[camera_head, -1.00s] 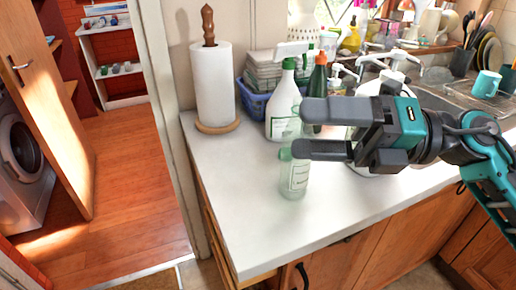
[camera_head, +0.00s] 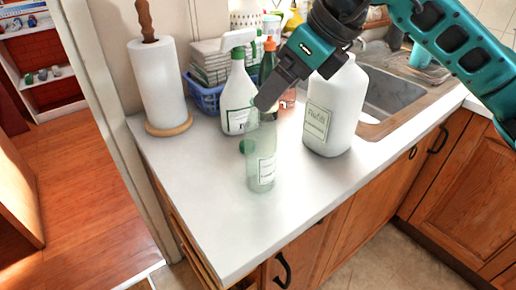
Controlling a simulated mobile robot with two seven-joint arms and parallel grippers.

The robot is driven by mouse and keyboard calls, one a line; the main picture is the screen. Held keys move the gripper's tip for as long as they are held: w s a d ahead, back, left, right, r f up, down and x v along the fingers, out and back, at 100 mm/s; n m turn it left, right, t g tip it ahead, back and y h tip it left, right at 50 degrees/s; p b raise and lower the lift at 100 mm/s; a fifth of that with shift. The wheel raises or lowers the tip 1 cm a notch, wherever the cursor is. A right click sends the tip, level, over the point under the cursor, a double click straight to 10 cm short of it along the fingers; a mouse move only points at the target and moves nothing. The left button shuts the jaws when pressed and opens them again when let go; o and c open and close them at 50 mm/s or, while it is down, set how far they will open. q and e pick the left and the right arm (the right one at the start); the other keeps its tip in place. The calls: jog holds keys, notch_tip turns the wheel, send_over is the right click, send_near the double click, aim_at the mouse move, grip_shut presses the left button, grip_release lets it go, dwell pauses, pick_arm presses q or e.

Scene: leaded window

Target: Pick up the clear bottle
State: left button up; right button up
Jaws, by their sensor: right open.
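The clear bottle (camera_head: 261,168), see-through with a pale label, stands upright on the white counter (camera_head: 205,225) near its front. My right gripper (camera_head: 264,102) comes in from the upper right, pointing down and left at the bottle's top. Its near dark finger overlaps the bottle top in the picture; the other finger is mostly hidden. The gripper is open, and I cannot tell whether it touches the bottle. My left gripper is out of view.
A white refill jug (camera_head: 336,108) stands close right of the bottle. A spray bottle (camera_head: 238,95) and a blue basket (camera_head: 205,97) are behind. A paper towel roll (camera_head: 160,85) stands at the left. The counter's front left is clear.

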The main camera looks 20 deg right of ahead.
aim_at(256, 110)
jog(key=x, duration=0.7)
jog(key=shift+w+a+f+p, duration=0.1)
jog(key=shift+a+f+p, duration=0.05)
jog(key=shift+a+p, duration=0.3)
jog(key=c, duration=1.4)
jog(key=shift+c, duration=0.2)
